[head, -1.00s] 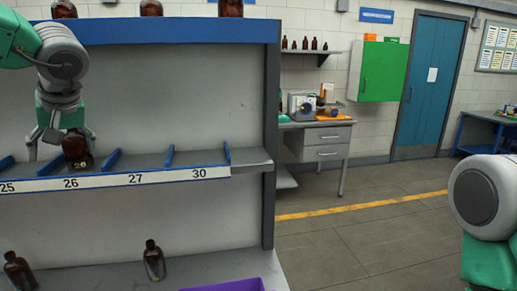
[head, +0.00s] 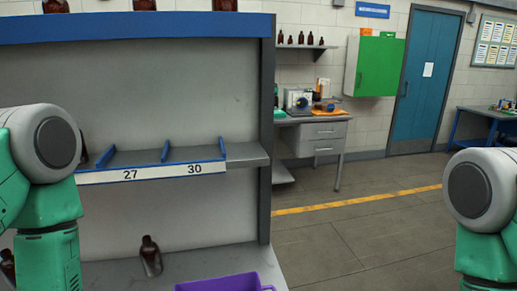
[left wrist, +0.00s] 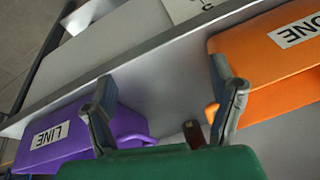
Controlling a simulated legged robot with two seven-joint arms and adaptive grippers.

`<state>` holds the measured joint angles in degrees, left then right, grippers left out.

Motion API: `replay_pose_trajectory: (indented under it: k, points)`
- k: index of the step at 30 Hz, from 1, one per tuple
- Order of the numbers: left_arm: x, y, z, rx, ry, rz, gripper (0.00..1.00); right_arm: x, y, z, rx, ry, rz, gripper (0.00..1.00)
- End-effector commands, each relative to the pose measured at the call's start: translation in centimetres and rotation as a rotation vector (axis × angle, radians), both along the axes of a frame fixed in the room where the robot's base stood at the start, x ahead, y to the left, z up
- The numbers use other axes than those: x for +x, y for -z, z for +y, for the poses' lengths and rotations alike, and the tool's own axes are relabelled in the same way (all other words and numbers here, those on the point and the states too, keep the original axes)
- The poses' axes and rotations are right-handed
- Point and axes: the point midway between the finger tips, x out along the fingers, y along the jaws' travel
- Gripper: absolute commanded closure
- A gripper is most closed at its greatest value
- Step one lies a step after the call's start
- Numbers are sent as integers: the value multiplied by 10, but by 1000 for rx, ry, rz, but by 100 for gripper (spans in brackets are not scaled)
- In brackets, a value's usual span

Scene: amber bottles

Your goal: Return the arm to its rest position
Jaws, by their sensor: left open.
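My left arm stands folded at the left of the head view, with its gripper out of that view. In the left wrist view my left gripper (left wrist: 165,112) is open, its two fingers well apart with nothing held between them. My right arm shows only in part at the right edge of the head view, and its gripper is not seen. A dark brown bottle (left wrist: 193,133) shows in the left wrist view, partly hidden by my gripper. The slot shelf (head: 247,156) shows labels 27 and 30.
A purple bin (head: 228,284) lies at the bottom; the left wrist view shows a purple bin (left wrist: 80,135) and an orange bin (left wrist: 268,55). Bottles (head: 145,5) stand on the rack's top. A workbench (head: 320,130) is behind; the floor right of the rack is clear.

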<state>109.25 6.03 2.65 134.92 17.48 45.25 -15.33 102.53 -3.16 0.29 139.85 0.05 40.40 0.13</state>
Motion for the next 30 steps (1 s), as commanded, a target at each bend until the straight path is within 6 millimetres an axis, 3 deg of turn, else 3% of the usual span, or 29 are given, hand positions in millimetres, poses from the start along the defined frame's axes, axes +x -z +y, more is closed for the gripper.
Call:
replay_pose_trajectory:
  k: [1,3,9,24,30]
  points:
    - [-26,9,-8,-30,17,59,22,0,0,0,0,0,0,60]
    - [-58,18,-18,-75,32,133,22,0,0,0,0,0,0,60]
    - [-137,33,-35,-173,49,317,22,0,5,0,-1,1,0,60]
    - [-111,156,-43,-146,120,262,22,0,132,-1,0,0,0,60]
    - [-106,175,-46,-139,135,253,22,-1,152,-1,0,1,0,60]
